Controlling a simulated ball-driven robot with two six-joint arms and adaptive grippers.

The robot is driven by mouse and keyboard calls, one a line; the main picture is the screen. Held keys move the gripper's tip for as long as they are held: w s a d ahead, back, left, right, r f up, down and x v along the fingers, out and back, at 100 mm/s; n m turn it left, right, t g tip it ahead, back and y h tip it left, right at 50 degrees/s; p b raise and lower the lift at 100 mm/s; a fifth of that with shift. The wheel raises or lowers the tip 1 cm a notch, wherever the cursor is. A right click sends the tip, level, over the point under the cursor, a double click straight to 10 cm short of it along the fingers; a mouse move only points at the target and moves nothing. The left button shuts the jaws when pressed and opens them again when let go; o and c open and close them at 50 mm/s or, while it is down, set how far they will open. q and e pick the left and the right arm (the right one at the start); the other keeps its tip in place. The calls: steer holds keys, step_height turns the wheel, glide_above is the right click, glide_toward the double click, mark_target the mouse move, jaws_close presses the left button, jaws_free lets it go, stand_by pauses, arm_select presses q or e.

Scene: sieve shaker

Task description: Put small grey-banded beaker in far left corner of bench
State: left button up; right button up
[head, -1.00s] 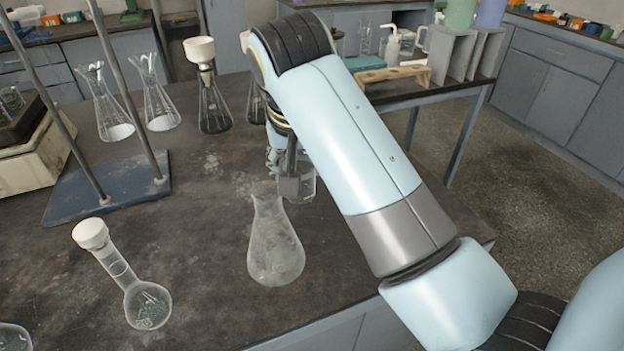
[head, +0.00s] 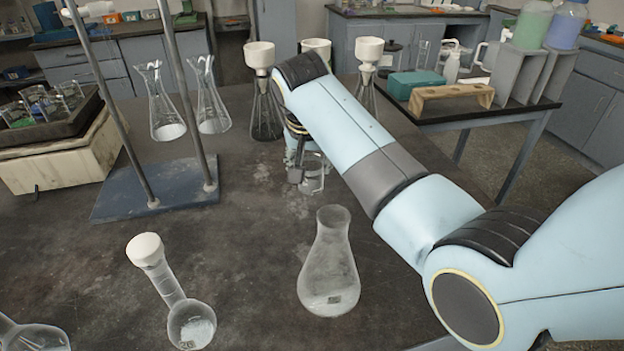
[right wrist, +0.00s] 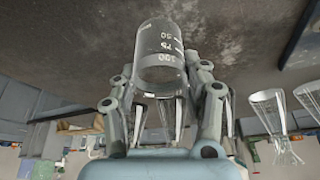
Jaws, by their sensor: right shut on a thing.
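A small clear glass beaker (right wrist: 158,42) with white volume marks is between the fingers of my right gripper (right wrist: 161,78) in the right wrist view. In the head view the beaker (head: 313,180) shows partly, beyond the conical flask, and my right gripper (head: 297,170) is partly hidden by its own arm. The gripper is shut on the beaker. Whether the beaker touches the bench (head: 245,245) is hard to tell, and I cannot make out its grey band clearly. My left gripper is not in view.
A conical flask (head: 330,268) and a white-capped flask (head: 178,295) stand near the front. A rod stand on a blue base (head: 155,190) is at the left, beside a cream box (head: 65,157) bearing a glassware tray. Tall flasks (head: 165,115) line the far side.

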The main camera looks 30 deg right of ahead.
mark_target(311, 179)
steer(key=shift+w+f, duration=0.1)
steer(key=shift+f, duration=0.15)
step_height(311, 179, down, 4)
steer(key=shift+r, duration=0.15)
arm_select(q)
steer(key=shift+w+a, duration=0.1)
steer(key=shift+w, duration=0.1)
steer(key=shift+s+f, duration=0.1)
arm_select(e)
steer(key=o, duration=1.1)
steer(key=shift+o, duration=0.2)
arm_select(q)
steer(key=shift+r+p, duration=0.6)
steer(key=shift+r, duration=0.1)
arm_select(e)
steer(key=v, duration=1.2)
